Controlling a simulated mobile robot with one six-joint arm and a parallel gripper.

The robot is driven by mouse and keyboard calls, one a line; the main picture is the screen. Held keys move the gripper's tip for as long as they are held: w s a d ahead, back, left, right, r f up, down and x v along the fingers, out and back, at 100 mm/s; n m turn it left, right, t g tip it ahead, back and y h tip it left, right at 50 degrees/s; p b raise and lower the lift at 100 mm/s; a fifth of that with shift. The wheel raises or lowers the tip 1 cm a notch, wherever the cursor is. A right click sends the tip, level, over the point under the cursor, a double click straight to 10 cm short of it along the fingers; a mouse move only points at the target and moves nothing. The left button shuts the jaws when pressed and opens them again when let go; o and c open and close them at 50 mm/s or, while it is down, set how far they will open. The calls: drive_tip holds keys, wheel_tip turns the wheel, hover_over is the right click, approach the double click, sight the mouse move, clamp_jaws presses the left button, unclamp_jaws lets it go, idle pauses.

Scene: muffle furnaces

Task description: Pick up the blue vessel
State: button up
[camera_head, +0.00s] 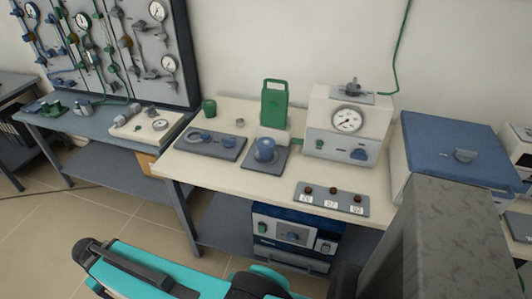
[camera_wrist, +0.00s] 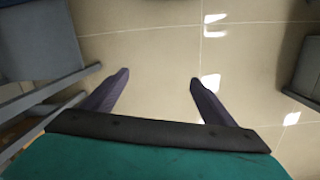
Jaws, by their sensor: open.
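My gripper (camera_wrist: 158,78) is open and empty in the wrist view, with two dark fingers spread apart above the tiled floor. The vessel is not in the wrist view. In the head view my teal arm is low at the lower left, in front of the bench and apart from the vessel.
A gauge unit (camera_head: 344,125) and a large blue-lidded box (camera_head: 452,145) stand to the right on the bench. A grey tray (camera_head: 211,144) lies to the left. A strip with several dark knobs (camera_head: 331,199) is near the front edge. Open floor (camera_head: 90,240) is at the left.

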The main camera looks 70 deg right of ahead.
drive_tip(key=d+r+m+h, duration=0.1)
drive_tip(key=d+r+m, duration=0.4)
drive_tip(key=d, duration=0.6)
drive_tip(key=d+r+m+h, duration=0.1)
drive_tip(key=d+r+m, duration=0.2)
drive_tip(key=d+r, duration=0.5)
drive_tip(key=d+r+m+h, duration=0.1)
drive_tip(key=d+r+m, duration=0.25)
drive_tip(key=d, duration=0.95)
drive_tip(key=s+d+r+m+g, duration=0.1)
drive_tip(key=s+d+r+m, duration=0.5)
drive_tip(key=s+d+r, duration=0.3)
drive_tip(key=s+d+r+m+g+h, duration=0.1)
drive_tip(key=s+d+r+m, duration=0.6)
drive_tip(key=s+d, duration=0.7)
drive_tip(key=shift+s+d+r+g, duration=0.15)
drive_tip(key=shift+d+r+g, duration=0.45)
drive_tip(key=shift+d+r, duration=0.4)
drive_tip(key=shift+d+f, duration=0.1)
drive_tip(key=shift+f, duration=0.05)
drive_tip(key=p, duration=0.2)
hover_over(266, 151)
drive_tip(key=w+d, duration=0.2)
drive_tip(key=w, duration=0.1)
drive_tip(key=shift+a+f, duration=0.15)
drive_tip(key=shift+f, duration=3.55)
drive_tip(key=shift+f, duration=0.1)
